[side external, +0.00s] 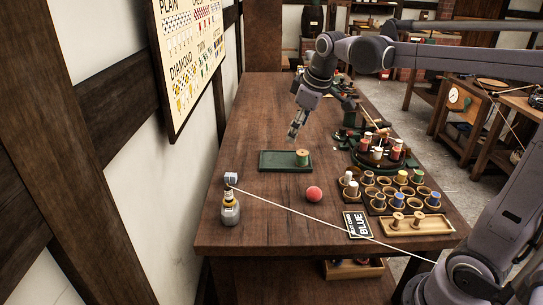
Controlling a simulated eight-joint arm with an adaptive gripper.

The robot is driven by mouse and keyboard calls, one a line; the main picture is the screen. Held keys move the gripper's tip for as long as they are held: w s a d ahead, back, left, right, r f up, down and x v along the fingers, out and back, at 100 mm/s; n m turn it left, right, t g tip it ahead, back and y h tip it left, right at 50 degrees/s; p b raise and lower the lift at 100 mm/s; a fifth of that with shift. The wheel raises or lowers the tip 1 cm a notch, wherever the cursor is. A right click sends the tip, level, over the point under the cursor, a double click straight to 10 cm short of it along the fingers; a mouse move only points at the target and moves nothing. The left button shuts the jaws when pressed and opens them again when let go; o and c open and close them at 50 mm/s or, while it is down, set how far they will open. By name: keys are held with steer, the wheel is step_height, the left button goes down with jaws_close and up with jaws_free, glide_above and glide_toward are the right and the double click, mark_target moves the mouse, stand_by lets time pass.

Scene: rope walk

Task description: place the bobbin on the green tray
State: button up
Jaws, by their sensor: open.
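The green tray (275,161) lies flat near the middle of the table. A bobbin (302,157) with a green wound middle and tan ends stands upright at the right end of the tray, within its rim as far as I can see. My gripper (293,136) is open and empty, pointing down above the back edge of the tray, to the left of the bobbin and apart from it.
A red ball (313,194) lies in front of the tray. Cups (378,201), a wooden tray (431,225) and a round stand (366,160) fill the right side.

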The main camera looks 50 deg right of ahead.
steer(key=s+a+f+m+t, duration=0.1)
steer(key=s+a+f+m, duration=0.1)
steer(key=s+a+f, duration=0.2)
steer(key=s+a+f+m+t, duration=0.1)
steer(key=s+a+f, duration=0.3)
steer(key=s, duration=0.7)
steer(key=shift+s+f+m+t+y, duration=0.15)
steer(key=shift+f+m+t+y, duration=0.3)
steer(key=shift+m, duration=0.25)
